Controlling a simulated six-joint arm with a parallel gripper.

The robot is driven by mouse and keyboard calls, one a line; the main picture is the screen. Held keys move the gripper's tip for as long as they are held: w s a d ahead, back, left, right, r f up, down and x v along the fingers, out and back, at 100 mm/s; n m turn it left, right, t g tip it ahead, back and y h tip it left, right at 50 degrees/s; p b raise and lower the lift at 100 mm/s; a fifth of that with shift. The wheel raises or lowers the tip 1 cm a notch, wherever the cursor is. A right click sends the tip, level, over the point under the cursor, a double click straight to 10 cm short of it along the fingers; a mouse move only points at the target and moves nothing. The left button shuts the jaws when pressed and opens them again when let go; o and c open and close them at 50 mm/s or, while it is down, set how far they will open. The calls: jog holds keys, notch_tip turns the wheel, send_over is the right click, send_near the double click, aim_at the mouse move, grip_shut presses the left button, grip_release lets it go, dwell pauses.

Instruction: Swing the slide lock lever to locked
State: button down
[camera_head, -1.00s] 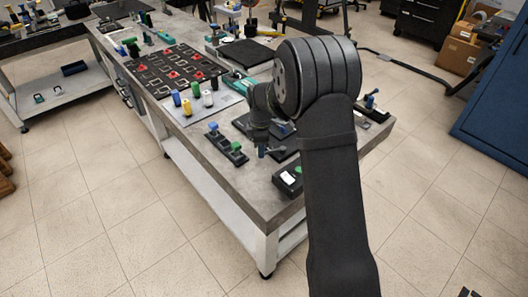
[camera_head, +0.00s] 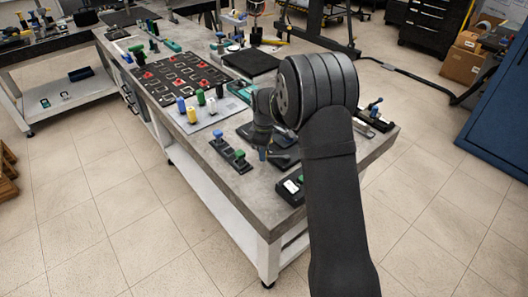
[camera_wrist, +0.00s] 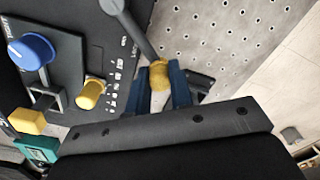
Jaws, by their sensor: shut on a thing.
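In the wrist view a grey lever arm (camera_wrist: 138,36) runs from a round pivot at the top edge of a dark panel (camera_wrist: 62,14) to a yellow and whitish end (camera_wrist: 158,76). The two blue fingers of my gripper (camera_wrist: 157,92) are shut on that end, one on each side. White printed marks lie on the panel beside the lever; I cannot read them clearly. In the head view my gripper (camera_head: 262,154) is low over the near end of the workbench (camera_head: 225,185), and my arm hides much of the panel there.
The panel also carries a blue knob (camera_wrist: 32,50), a yellow knob (camera_wrist: 90,94) and a yellow-tipped handle (camera_wrist: 27,121).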

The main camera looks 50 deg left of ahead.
jog(key=c, duration=1.3)
grip_release()
notch_tip(320, 180, up, 18)
jog(key=shift+f, duration=0.25)
notch_tip(320, 180, down, 18)
jog(key=shift+r, duration=0.25)
